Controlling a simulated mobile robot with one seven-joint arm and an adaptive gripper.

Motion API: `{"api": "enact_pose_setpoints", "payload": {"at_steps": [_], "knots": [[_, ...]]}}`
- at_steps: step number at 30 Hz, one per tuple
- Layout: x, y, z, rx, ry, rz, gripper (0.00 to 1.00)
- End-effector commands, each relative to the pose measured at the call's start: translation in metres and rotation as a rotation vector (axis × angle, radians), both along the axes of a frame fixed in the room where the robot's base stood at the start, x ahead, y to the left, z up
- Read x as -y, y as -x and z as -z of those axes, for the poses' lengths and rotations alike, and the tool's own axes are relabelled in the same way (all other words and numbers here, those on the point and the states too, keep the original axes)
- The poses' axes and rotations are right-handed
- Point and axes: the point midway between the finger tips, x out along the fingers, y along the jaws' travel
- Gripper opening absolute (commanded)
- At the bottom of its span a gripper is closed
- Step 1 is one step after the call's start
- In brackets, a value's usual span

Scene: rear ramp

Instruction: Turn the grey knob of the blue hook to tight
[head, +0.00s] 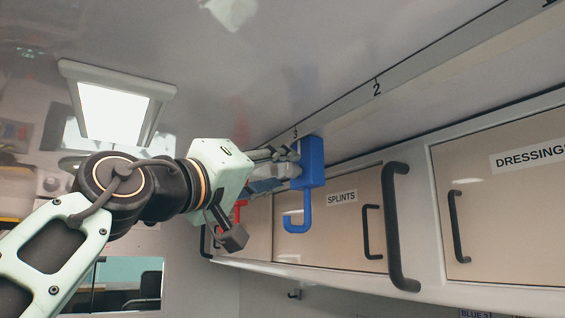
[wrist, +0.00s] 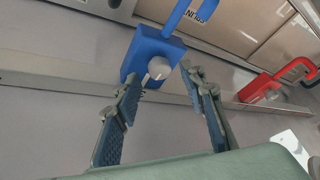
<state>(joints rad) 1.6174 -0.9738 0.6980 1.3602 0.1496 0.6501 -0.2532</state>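The blue hook (head: 312,160) hangs from the ceiling rail near the mark 3, its curved arm pointing down. It also shows at the top of the wrist view (wrist: 150,50). Its round grey knob (wrist: 159,68) is on the face towards my gripper; in the head view the fingers mostly cover it. My gripper (wrist: 164,74) is open, with its two blue-padded fingers apart and their tips at either side of the knob. The left fingertip looks very close to the knob; I cannot tell whether it touches. In the head view my gripper (head: 283,167) is just left of the hook.
A red hook (wrist: 262,90) hangs on the same rail (head: 377,83), beyond my gripper. Cupboards marked SPLINTS (head: 342,197) and DRESSINGS (head: 530,157) line the wall, with a large black grab handle (head: 395,230) between them. A ceiling lamp (head: 113,112) is at the left.

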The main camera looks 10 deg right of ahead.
Motion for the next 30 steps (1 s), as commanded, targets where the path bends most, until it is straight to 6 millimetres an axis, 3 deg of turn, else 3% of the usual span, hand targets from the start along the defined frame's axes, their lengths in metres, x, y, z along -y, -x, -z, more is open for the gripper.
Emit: {"api": "enact_pose_setpoints", "payload": {"at_steps": [4, 14, 24, 30], "knots": [[0.0101, -0.0083, -0.0045, -0.001, 0.0, 0.001, 0.38], [0.0121, -0.0108, -0.0043, -0.001, 0.0, -0.001, 0.38], [0.0121, -0.0107, -0.0044, -0.001, 0.0, -0.001, 0.01], [0.012, -0.0108, -0.0038, 0.005, -0.002, 0.0, 0.0]]}}
